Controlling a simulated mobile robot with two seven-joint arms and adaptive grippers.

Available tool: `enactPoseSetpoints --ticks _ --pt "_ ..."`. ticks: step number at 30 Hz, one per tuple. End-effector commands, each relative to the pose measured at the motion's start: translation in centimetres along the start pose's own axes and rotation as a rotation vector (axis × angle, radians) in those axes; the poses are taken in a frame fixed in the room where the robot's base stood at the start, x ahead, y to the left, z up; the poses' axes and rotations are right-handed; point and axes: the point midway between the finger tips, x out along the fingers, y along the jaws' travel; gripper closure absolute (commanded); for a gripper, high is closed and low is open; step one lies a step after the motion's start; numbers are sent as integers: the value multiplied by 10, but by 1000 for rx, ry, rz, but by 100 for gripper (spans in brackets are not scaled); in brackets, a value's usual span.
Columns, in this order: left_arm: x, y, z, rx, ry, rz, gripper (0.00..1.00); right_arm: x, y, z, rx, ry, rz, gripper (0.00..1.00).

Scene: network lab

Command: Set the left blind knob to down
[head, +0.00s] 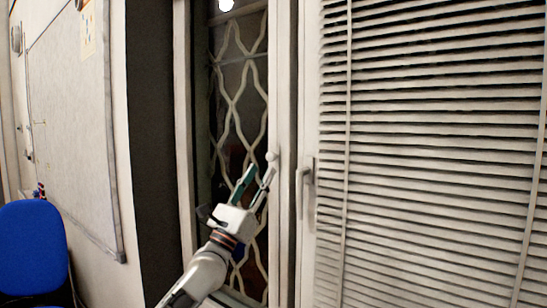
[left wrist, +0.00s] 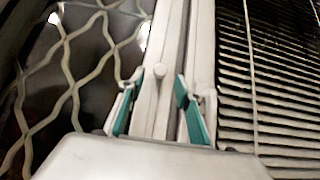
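A small pale round knob (head: 272,157), which I take to be the left blind knob, is on the light window frame, beside the narrow left pane. It also shows in the left wrist view as a round white end (left wrist: 160,71) on a pale stem. My left gripper (head: 260,168) reaches up from below, its tips close to the knob. In the left wrist view the green-padded fingers (left wrist: 156,92) are apart, one on each side of the knob's line. I cannot tell whether either finger touches it. My right gripper is not in view.
A window handle (head: 306,174) sits on the frame just right of the knob. A slatted blind (head: 440,150) covers the right window. A wavy lattice (head: 236,95) crosses the dark left pane. A whiteboard (head: 70,110) and a blue chair (head: 30,250) are at the left.

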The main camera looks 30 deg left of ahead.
Motion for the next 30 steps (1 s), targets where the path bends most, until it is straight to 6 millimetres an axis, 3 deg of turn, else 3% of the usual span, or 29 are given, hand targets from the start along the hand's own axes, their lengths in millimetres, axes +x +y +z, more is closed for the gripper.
enactPoseSetpoints --ticks 12,25,29,30 --pt "59 -1 0 4 1 0 66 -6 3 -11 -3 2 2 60" --pt "69 -1 -2 5 3 -1 66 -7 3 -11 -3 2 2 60" --pt "69 -1 -2 6 3 -1 97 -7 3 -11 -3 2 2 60" --pt "69 -1 -2 6 3 -1 100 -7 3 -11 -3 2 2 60"
